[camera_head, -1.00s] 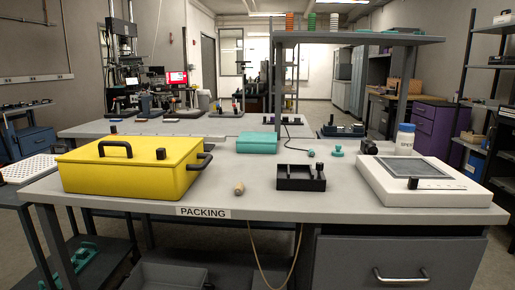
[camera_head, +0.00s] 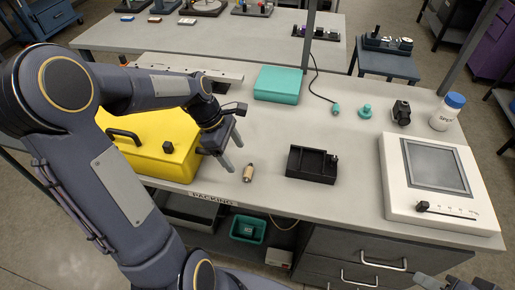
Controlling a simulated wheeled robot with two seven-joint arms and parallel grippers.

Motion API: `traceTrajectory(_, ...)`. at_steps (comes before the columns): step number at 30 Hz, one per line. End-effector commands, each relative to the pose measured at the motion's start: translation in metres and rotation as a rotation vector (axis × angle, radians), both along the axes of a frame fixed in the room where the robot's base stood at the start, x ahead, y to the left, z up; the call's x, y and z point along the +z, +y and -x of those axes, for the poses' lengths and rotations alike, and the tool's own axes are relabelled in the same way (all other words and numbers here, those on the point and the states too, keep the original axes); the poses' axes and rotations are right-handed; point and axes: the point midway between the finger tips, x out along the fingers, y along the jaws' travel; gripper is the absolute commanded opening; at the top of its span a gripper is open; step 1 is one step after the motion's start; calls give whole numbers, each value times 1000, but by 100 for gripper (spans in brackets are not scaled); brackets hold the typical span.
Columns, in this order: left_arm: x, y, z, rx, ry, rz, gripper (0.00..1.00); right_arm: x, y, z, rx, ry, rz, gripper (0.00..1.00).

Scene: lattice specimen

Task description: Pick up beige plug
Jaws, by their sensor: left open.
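The beige plug (camera_head: 248,173) is a small cylinder with a darker end. It lies on the grey packing table near its front edge, between the yellow case and the black tray. My left gripper (camera_head: 236,157) is open and empty, just left of and above the plug, with its fingers pointing down toward the table. It does not hold the plug, and a gap shows between them. My right gripper is not clearly in view; only a dark part of me shows at the bottom right edge.
The yellow case (camera_head: 172,160) stands left, partly behind my left arm. The black tray (camera_head: 312,164) is right of the plug. Table between plug and teal box is clear.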

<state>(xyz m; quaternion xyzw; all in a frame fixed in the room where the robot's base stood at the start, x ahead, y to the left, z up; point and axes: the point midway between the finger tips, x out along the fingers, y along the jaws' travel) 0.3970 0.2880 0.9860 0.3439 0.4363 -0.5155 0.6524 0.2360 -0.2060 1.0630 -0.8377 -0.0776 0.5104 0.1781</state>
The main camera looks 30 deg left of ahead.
Motion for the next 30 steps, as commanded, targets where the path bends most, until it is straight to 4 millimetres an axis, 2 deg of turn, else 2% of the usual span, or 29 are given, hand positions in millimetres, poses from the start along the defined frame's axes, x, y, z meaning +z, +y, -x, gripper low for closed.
traceTrajectory(18, -67, -32, -7, 1, 4, 2, 71, 9, 0, 0, 0, 0, 0, 36)
traceTrajectory(26, -70, -33, -8, 2, 1, 0, 71, 8, 0, 0, 0, 0, 0, 36)
traceTrajectory(30, -69, -33, -8, 2, 1, 0, 55, 8, 0, 0, 0, 0, 0, 36)
